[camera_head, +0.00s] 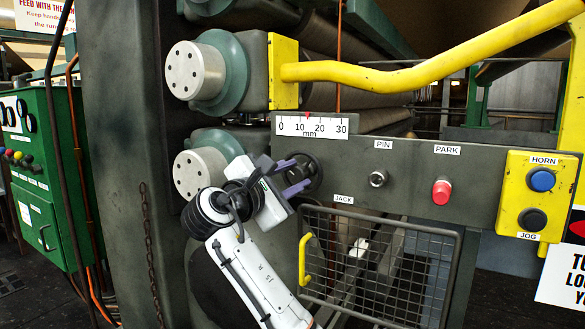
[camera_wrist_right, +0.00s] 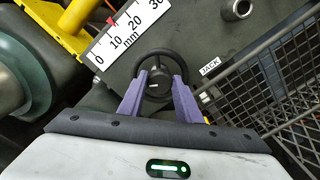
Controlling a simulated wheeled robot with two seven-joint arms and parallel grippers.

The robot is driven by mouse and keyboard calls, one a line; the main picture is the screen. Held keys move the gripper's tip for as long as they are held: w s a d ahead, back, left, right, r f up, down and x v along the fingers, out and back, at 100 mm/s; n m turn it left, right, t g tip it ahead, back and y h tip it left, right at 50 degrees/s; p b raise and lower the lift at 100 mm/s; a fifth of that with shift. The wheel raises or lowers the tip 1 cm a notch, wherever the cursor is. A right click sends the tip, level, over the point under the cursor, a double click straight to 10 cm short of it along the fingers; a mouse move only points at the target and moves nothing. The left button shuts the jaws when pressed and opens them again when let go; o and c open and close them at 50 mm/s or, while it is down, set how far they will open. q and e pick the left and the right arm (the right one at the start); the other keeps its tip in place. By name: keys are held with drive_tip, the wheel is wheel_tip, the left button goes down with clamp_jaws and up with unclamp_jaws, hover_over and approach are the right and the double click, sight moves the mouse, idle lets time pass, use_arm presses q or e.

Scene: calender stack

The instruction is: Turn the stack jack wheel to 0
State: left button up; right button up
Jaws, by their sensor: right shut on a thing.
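The jack wheel (camera_head: 313,163) is a small dark handwheel on the grey panel, left of the JACK label (camera_head: 343,199). It also shows in the right wrist view (camera_wrist_right: 161,53) as a black ring with a hub. My right gripper (camera_head: 299,176) has its purple fingers on either side of the wheel and is shut on it; its fingers (camera_wrist_right: 160,78) cover part of the rim in the wrist view. The white mm scale (camera_head: 312,126) above runs from 0 to 30. Its red pointer (camera_head: 308,114) stands between 10 and 20. My left gripper is not in view.
A wire mesh guard (camera_head: 378,262) with a yellow handle (camera_head: 304,260) is just below and right of the wheel. Steel roll ends (camera_head: 196,70) stand at left.

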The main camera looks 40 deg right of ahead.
drive_tip(key=shift+f+m+p, duration=0.1)
drive_tip(key=shift+m+p, duration=0.25)
drive_tip(key=shift+m, duration=0.45)
drive_tip(key=o, duration=1)
drive_tip(key=shift+o, duration=0.2)
drive_tip(key=shift+a, duration=0.1)
drive_tip(key=p+v, duration=0.1)
drive_tip(key=v, duration=0.9)
drive_tip(key=shift+s, duration=0.1)
